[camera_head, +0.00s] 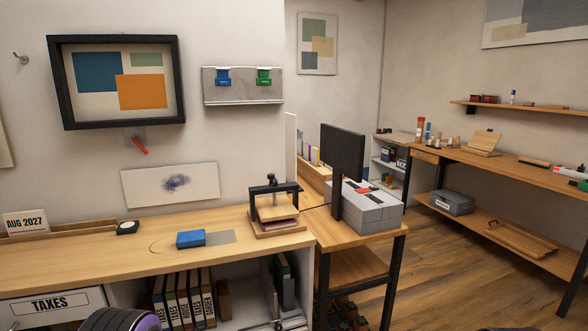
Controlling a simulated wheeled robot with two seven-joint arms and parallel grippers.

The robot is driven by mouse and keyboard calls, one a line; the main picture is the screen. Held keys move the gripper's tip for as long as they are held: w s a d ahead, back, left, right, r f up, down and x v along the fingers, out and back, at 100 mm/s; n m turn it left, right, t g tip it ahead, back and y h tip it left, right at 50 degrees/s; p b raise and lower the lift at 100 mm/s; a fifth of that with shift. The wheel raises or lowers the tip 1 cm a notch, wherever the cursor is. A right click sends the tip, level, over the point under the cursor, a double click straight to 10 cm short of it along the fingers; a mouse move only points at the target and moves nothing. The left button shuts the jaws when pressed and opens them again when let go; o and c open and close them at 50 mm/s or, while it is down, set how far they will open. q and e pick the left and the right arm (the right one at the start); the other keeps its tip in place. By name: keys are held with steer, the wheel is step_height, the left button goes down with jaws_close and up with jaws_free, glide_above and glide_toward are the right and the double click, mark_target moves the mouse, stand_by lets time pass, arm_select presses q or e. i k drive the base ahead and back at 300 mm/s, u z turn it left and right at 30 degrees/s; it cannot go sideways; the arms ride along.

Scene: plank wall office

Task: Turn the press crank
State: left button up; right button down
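The press (276,222) stands on the right end of the wooden desk. It has a black upright frame, a wooden base and a pale wooden plate. A small black crank (271,180) sits on top of the frame; its exact angle is too small to tell. Nothing touches the press. Neither of my grippers can be made out; only a dark rounded part with a purple ring, likely of my arm, shows at the bottom left edge, well apart from the press.
A blue block (191,239) lies on the desk left of the press. A black monitor (342,150) and a grey box (370,211) stand just to the right on a lower table. The desk's front left is clear.

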mark_target(273, 182)
steer(key=z, duration=0.25)
steer(key=i, duration=1.1)
steer(key=z, duration=0.05)
